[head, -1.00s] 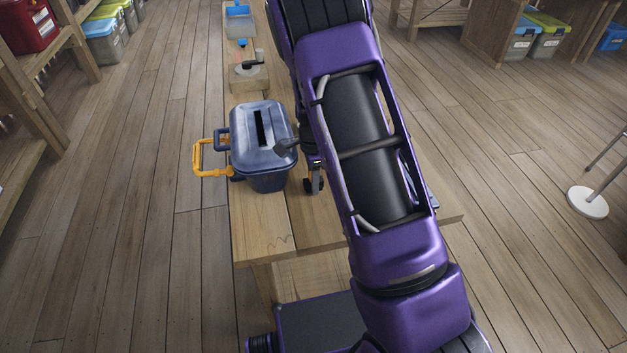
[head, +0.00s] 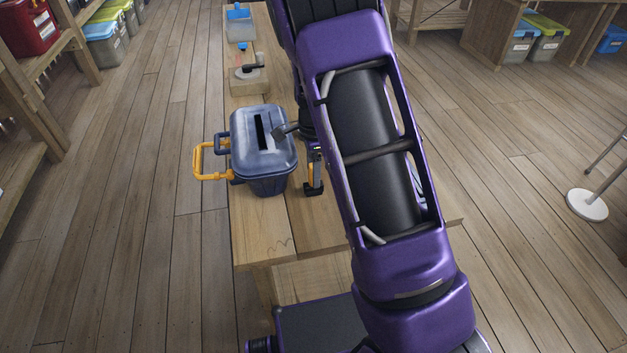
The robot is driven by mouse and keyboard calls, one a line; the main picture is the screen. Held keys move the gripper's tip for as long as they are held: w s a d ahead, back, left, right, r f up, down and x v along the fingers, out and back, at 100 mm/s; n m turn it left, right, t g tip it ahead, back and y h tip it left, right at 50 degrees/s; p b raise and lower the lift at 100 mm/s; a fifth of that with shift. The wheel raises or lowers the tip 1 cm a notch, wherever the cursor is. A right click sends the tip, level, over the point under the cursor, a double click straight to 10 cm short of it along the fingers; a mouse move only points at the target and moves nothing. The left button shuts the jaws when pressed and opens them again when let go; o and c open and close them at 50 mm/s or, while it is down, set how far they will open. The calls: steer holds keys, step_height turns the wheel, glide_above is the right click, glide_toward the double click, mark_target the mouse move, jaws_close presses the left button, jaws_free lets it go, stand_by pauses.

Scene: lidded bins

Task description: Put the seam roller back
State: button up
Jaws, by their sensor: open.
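A blue lidded bin (head: 262,180) with a dark slot in its lid stands on the wooden bench. The lid (head: 284,152) looks shut. A yellow-orange handle (head: 197,163) sticks out at its left side. My gripper (head: 299,158) is open at the bin's right side, mostly hidden by my purple arm. One grey finger overlaps the lid's right edge in the picture; I cannot tell whether it touches. A small dark and orange part shows below it. A black-handled tool (head: 255,68) lies on a wooden block behind the bin; I cannot tell whether it is the seam roller.
The bench (head: 262,228) has free room in front of the bin. A blue-grey open tray (head: 240,28) with a blue item stands at its far end. Shelves with bins line the left (head: 40,120) and far right. A white round stand base (head: 587,204) is on the floor at right.

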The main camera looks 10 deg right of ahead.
step_height(320, 180, up, 7)
steer(key=shift+f, duration=0.2)
stand_by(0.4)
